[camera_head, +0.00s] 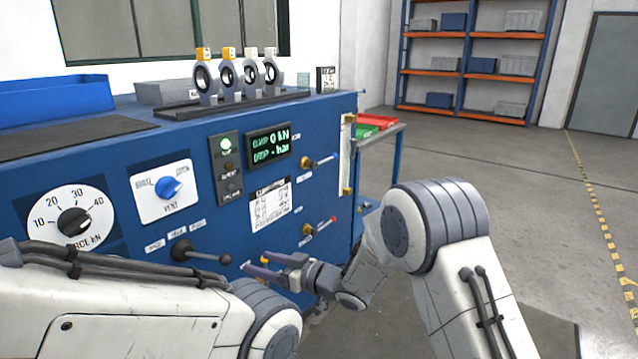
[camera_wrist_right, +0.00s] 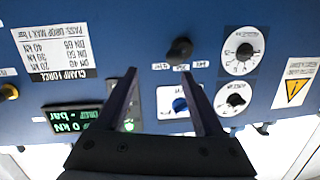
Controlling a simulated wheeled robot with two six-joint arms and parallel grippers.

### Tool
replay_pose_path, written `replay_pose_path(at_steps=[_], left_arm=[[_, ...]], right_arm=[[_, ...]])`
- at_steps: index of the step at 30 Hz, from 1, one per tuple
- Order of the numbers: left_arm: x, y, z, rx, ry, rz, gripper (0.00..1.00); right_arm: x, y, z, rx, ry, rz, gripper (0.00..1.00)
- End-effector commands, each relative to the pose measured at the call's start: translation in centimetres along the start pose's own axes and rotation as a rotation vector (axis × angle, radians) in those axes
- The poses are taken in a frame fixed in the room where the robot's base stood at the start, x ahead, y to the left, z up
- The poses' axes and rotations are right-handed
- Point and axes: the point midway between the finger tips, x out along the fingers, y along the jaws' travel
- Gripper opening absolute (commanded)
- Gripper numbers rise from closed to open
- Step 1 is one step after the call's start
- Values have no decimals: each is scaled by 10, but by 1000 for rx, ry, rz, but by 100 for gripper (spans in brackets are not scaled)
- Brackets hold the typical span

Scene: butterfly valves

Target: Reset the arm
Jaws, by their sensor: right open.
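My right gripper (camera_head: 256,263) is in front of the lower part of the blue panel (camera_head: 120,262), with its fingers pointing left. In the right wrist view, my right gripper (camera_wrist_right: 158,74) is open, with nothing between its two dark fingers. A black lever (camera_head: 200,251) with a ball end sticks out of the panel just left of the fingers. It also shows in the right wrist view (camera_wrist_right: 180,50), apart from the fingers. My left arm crosses the lower left of the head view; its gripper is outside the picture.
The panel bears a force dial (camera_head: 73,221), a blue vent knob (camera_head: 169,188), a green-lit display (camera_head: 269,144) and small side valves (camera_head: 308,230). Several butterfly valves (camera_head: 238,75) stand in a rack on top. A cart with red and green trays (camera_head: 372,124) stands behind. Floor at right is clear.

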Motion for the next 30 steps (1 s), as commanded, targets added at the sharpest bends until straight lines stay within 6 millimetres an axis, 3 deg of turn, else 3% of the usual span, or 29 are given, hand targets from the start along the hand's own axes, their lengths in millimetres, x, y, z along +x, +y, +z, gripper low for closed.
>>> replay_pose_path(at_steps=[1, 5, 10, 15, 21, 28, 30], left_arm=[[0, 0, 0, 0, 0, 0, 0], [0, 0, 0, 0, 0, 0, 0], [0, 0, 0, 0, 0, 0, 0], [0, 0, 0, 0, 0, 0, 0], [0, 0, 0, 0, 0, 0, 0], [0, 0, 0, 0, 0, 0, 0], [-29, 2, -1, 0, -1, 0, 0]], right_arm=[[-4, -1, -10, -24, -51, 66, 70], [-31, -1, -15, -46, -235, 258, 70], [-96, -24, -4, -8, -508, 439, 70], [-182, -77, 23, 89, -802, 514, 70], [-268, -151, 53, 213, -1084, 471, 70], [-344, -223, 73, 319, -1316, 347, 70], [-343, -222, 45, 316, -1308, 356, 70]])
